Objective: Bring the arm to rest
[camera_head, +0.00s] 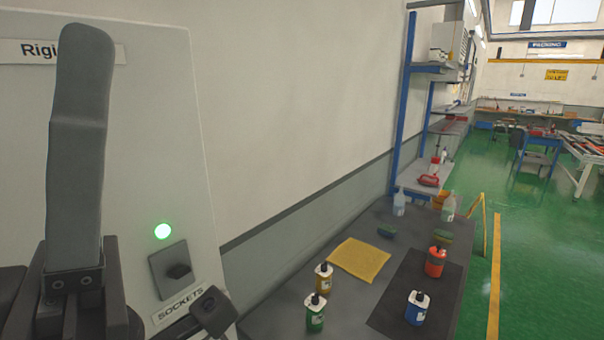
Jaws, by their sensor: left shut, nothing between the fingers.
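My left gripper (85,48) stands large and close at the left edge of the head view. Its grey fingers point up and are together, with nothing held. It is in front of a pale panel (150,120) and covers part of the label that begins "Rigi". I cannot tell whether it touches the panel. My right gripper is not in view.
The panel has a green light (162,231) and a dark switch (178,272). To the right, a grey bench (265,300) holds a yellow cloth (358,260) and several bottles, including a blue one (417,308). Green floor (540,260) lies open beyond.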

